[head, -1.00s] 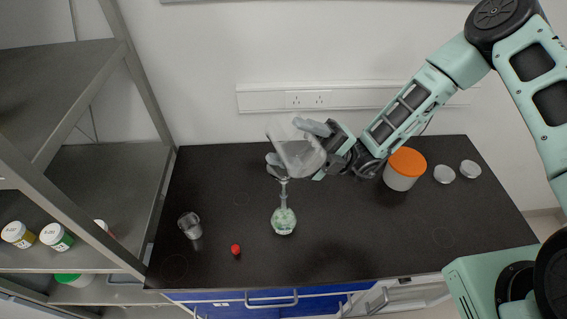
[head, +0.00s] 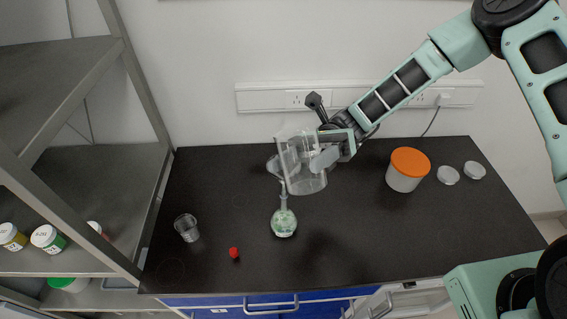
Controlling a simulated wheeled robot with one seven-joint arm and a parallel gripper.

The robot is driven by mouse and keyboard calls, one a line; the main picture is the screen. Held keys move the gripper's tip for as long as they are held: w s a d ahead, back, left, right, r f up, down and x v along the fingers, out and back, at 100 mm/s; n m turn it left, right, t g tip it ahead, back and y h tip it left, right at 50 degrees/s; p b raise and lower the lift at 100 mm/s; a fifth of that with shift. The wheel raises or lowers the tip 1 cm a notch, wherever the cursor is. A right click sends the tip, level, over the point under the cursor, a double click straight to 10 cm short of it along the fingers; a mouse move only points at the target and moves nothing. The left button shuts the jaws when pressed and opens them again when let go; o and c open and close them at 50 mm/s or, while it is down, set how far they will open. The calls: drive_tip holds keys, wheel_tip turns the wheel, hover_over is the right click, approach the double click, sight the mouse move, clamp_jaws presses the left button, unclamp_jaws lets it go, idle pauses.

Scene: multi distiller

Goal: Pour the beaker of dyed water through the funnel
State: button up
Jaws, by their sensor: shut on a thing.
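A clear beaker (head: 304,178) is held by my gripper (head: 318,160) above the middle of the dark bench. The beaker is tilted only slightly, its mouth up and toward the left. No dyed liquid can be made out inside it. A funnel (head: 274,166) is partly hidden behind the beaker. Its stem stands in the neck of a round flask (head: 284,223), which shows pale green contents. The flask is upright on the bench, just below and left of the beaker.
A small clear beaker (head: 187,227) and a red stopper (head: 234,253) are on the left of the bench. A white tub with an orange lid (head: 409,162) and two small round lids (head: 448,175) are on the right. A metal shelf (head: 88,225) with jars borders the left.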

drive_tip(key=shift+s+d+f+n+h, duration=0.15)
drive_tip(key=shift+s+f+n+h, duration=0.1)
drive_tip(key=shift+s+n+h, duration=0.45)
drive_tip(key=shift+s+d+n+p, duration=0.1)
drive_tip(key=shift+s+n+p, duration=0.15)
drive_tip(key=shift+n+p, duration=0.35)
drive_tip(key=shift+s+d+f+n+t+h+b, duration=0.1)
drive_tip(key=shift+s+f+n+t+h+b, duration=0.2)
drive_tip(key=shift+f+n, duration=0.45)
drive_tip(key=shift+s+d+f+n+t+h+b, duration=0.15)
drive_tip(key=shift+s+f+n+t+h, duration=0.15)
drive_tip(key=shift+s+f+n+h, duration=0.3)
drive_tip(key=shift+s+d+f+n+t+h+b, duration=0.1)
drive_tip(key=shift+s+f+n+t+h, duration=0.15)
drive_tip(key=shift+f+n, duration=0.55)
